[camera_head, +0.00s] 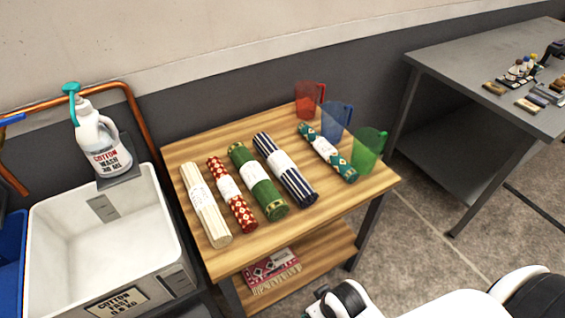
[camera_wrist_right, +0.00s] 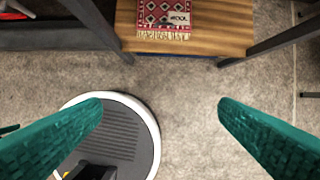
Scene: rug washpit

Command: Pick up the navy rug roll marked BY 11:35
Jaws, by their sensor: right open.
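The navy-and-white striped rug roll (camera_head: 298,186) lies on the wooden table top, with a white paper band around its middle. The writing on the band is too small to read. It lies between the green roll (camera_head: 268,198) and the teal patterned roll (camera_head: 344,168). My right gripper (camera_wrist_right: 160,106) is open and empty in the right wrist view, its teal fingers wide apart over the floor, in front of the table's lower shelf. It is not touching any roll. The navy roll is outside the wrist view. My left gripper is not in view.
A cream roll (camera_head: 195,187) and a red roll (camera_head: 218,176) lie on the table (camera_head: 340,210) at left. Red, blue and green clear holders (camera_head: 368,150) stand at its right end. A white tub (camera_head: 50,215) is at left, a grey bench (camera_head: 470,75) at right.

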